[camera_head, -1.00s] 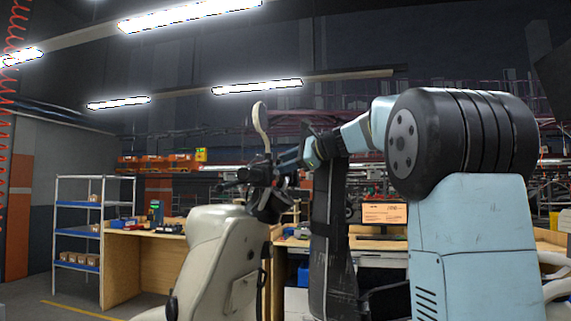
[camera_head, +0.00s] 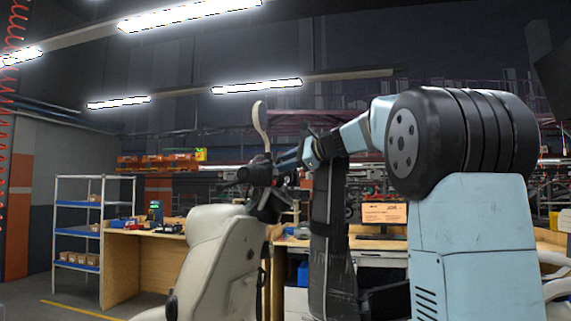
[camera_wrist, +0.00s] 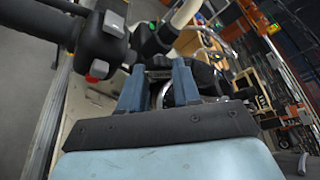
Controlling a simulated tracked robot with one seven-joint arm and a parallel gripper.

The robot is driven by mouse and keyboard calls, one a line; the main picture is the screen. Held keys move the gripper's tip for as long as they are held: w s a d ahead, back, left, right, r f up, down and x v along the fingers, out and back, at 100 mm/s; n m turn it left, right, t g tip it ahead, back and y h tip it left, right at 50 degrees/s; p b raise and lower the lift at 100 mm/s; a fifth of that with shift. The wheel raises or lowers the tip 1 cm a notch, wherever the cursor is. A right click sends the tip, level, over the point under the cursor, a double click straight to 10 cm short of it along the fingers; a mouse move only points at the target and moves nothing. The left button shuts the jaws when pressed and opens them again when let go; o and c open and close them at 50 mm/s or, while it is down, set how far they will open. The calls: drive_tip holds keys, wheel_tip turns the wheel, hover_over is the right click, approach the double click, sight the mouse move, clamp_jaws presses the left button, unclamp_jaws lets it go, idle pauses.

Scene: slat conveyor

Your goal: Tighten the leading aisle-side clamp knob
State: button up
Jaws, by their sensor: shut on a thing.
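A cream scooter-like vehicle (camera_head: 222,250) stands in front of me in the head view, with a dark handlebar area (camera_head: 245,174) and a pale upright mirror (camera_head: 260,125) on top. My gripper (camera_head: 284,163) reaches to the right side of that area. In the wrist view the two blue fingers of my gripper (camera_wrist: 160,70) stand close, around a small dark piece, seemingly the clamp knob (camera_wrist: 159,74). It is mostly hidden by the fingers, so its seating cannot be told. A round chrome part lies just beyond and below the fingertips.
A black switch housing (camera_wrist: 103,40) with a red button sits close left of my fingers in the wrist view. A pale bar (camera_wrist: 186,12) rises above them. Workbenches (camera_head: 140,260) and a shelf rack (camera_head: 78,235) stand behind, with open floor at the left.

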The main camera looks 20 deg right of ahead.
drive_tip(key=shift+f, duration=0.1)
drive_tip(key=n+t, duration=0.1)
drive_tip(key=n, duration=0.2)
drive_tip(key=f+n+t+y, duration=0.1)
drive_tip(key=n, duration=0.3)
drive_tip(key=n+t+y, duration=0.1)
drive_tip(key=n+t, duration=0.1)
drive_tip(key=n, duration=0.2)
drive_tip(key=shift+s+f, duration=0.1)
drive_tip(key=shift+f, duration=0.05)
drive_tip(key=shift+n+y, duration=0.3)
idle(0.4)
drive_tip(key=o, duration=0.8)
drive_tip(key=shift+c, duration=0.2)
